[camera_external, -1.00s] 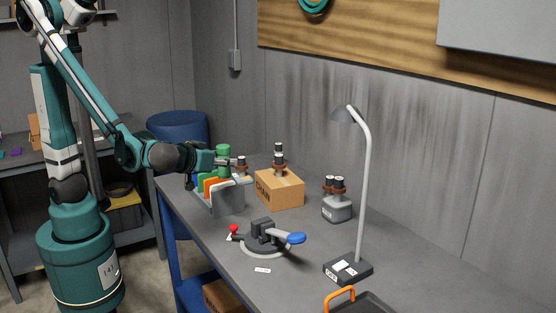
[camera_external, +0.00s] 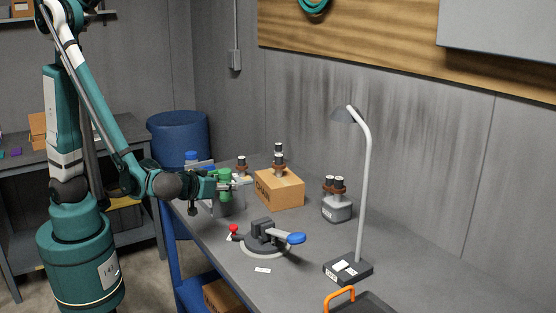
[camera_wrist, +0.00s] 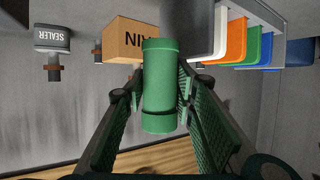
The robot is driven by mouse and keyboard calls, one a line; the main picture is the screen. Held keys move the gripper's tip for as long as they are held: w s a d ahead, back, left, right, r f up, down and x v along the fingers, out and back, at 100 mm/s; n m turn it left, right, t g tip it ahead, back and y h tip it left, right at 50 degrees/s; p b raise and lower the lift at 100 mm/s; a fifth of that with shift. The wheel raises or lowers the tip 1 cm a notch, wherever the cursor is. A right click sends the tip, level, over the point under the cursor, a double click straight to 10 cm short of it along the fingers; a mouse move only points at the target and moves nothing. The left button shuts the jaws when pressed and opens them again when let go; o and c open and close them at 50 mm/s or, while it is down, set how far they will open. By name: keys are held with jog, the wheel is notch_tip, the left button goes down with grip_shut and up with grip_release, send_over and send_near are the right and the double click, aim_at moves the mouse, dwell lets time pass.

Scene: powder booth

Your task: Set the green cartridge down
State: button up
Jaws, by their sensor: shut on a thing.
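The green cartridge (camera_wrist: 160,85) is a plain green cylinder with a dark band, seen between the two textured pads of my gripper (camera_wrist: 156,108) in the wrist view. My gripper is shut on it. In the external view the green cartridge (camera_external: 226,184) shows at my gripper (camera_external: 230,185), in front of the grey rack, close to the left end of the bench. My gripper's fingers hide part of it. I cannot tell whether its lower end touches anything.
A grey rack with coloured dividers (camera_wrist: 237,38) is beside the cartridge. A cardboard box (camera_external: 280,188) stands behind and right. A clamp with a blue handle (camera_external: 267,236), a grey sealer holder (camera_external: 336,208) and a lamp (camera_external: 362,190) stand further right. Bare bench (camera_external: 310,240) lies between them.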

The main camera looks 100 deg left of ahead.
aim_at(224, 201)
dwell(0.3)
jog(key=shift+f+b, duration=1)
jog(key=shift+f, duration=1.95)
jog(key=shift+f+b, duration=0.7)
jog(key=shift+f, duration=1.35)
jog(key=shift+f, duration=0.15)
jog(key=o, duration=0.9)
jog(key=shift+r, duration=0.2)
jog(key=shift+p+v, duration=1.25)
jog(key=shift+v, duration=4.75)
